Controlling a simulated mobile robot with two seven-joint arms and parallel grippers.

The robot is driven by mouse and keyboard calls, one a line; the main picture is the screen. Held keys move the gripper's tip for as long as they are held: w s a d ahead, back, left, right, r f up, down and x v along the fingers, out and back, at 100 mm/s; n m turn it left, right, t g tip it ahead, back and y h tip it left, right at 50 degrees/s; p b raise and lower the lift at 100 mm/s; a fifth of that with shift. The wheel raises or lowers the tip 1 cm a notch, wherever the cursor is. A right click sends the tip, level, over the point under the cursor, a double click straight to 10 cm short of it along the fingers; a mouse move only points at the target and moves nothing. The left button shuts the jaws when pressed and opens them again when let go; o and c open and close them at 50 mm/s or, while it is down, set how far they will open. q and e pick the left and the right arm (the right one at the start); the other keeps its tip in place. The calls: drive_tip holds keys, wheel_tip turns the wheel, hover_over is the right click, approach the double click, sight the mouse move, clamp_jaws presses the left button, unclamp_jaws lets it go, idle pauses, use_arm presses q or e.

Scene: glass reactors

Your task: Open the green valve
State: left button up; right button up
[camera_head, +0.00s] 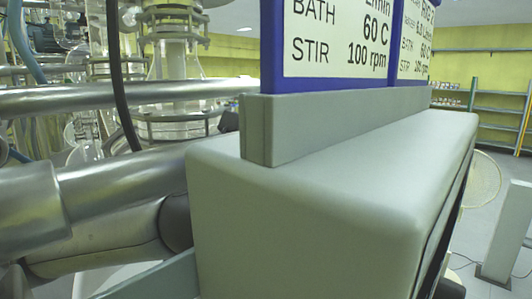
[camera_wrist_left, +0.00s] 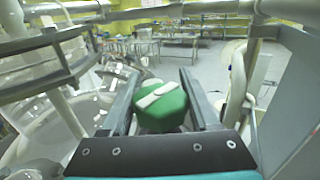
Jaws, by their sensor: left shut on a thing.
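The green valve (camera_wrist_left: 161,110) is in the left wrist view, a rounded green knob with a pale bar lying slantwise across its top. My left gripper (camera_wrist_left: 160,84) has one dark finger on each side of the knob and is shut on it. The bar runs from lower left to upper right. The valve's stem and the pipe under it are hidden behind the knob and the gripper body. In the head view the valve and the gripper's fingers are not visible. My right gripper is in neither view.
In the head view a grey housing (camera_head: 300,215) with blue-framed sign panels (camera_head: 338,40) fills the centre and right. Glass reactor parts (camera_head: 170,60) and a metal rail (camera_head: 110,97) stand at the left. In the wrist view, glassware is close at the left and a grey panel (camera_wrist_left: 298,105) at the right.

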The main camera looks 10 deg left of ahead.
use_arm(q)
drive_tip(key=shift+a+n+y, duration=0.2)
drive_tip(key=shift+n+y, duration=0.55)
drive_tip(key=shift+y, duration=0.45)
drive_tip(key=shift+a+n+y, duration=0.2)
drive_tip(key=shift+n+y, duration=0.55)
drive_tip(key=shift+y, duration=0.45)
drive_tip(key=o, duration=1.4)
